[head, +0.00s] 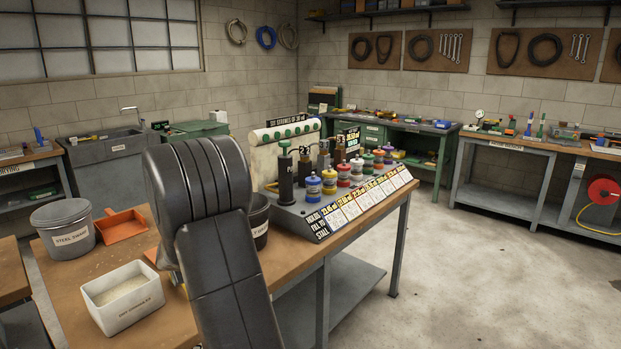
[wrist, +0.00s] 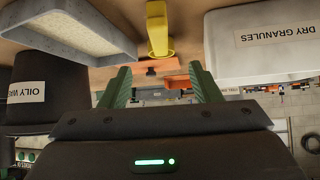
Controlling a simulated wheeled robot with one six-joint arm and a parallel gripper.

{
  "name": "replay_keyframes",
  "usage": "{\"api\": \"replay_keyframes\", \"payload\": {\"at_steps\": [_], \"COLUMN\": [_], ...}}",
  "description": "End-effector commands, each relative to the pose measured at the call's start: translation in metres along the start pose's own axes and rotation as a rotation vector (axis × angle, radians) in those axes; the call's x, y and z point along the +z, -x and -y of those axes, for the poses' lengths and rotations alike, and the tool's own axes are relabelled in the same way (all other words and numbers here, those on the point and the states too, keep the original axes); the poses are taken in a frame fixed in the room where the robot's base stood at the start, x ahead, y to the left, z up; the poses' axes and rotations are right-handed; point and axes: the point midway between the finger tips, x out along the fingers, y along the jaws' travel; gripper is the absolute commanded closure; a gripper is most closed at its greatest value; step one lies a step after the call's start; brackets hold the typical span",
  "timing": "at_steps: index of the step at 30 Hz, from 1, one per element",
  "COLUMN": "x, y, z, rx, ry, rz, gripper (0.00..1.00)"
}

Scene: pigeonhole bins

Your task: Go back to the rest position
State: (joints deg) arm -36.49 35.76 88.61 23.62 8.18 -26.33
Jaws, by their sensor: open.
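My gripper (wrist: 160,86) shows in the wrist view with its two green fingers spread apart and nothing visible between them. In the head view it is hidden behind my dark arm, which stands over the workbench (head: 78,290). The wrist picture appears upside down. A white box labelled dry granules (wrist: 262,45) is to the right of the fingers there, and a dark bin labelled oily waste (wrist: 38,88) is to the left. A yellow object (wrist: 158,28) lies beyond the fingertips, apart from them.
The granules box (head: 125,312), a steel swarf bucket (head: 66,240) and an orange dustpan (head: 120,226) are left of my arm. The dark bin (head: 260,226) and a rack of bottles (head: 318,222) are right. A pale-rimmed tray (wrist: 85,35) shows in the wrist view. Open floor (head: 460,285) lies right.

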Motion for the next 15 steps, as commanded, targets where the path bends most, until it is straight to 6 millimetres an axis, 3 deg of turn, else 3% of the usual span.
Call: {"api": "replay_keyframes", "payload": {"at_steps": [1,15], "x": [-0.010,-0.054], "y": [0.009,0.048], "z": [0.000,0.000], "rx": [0.000,0.000], "ry": [0.002,0.002], "rz": [-0.001,0.000], "gripper": [0.43,0.43]}}
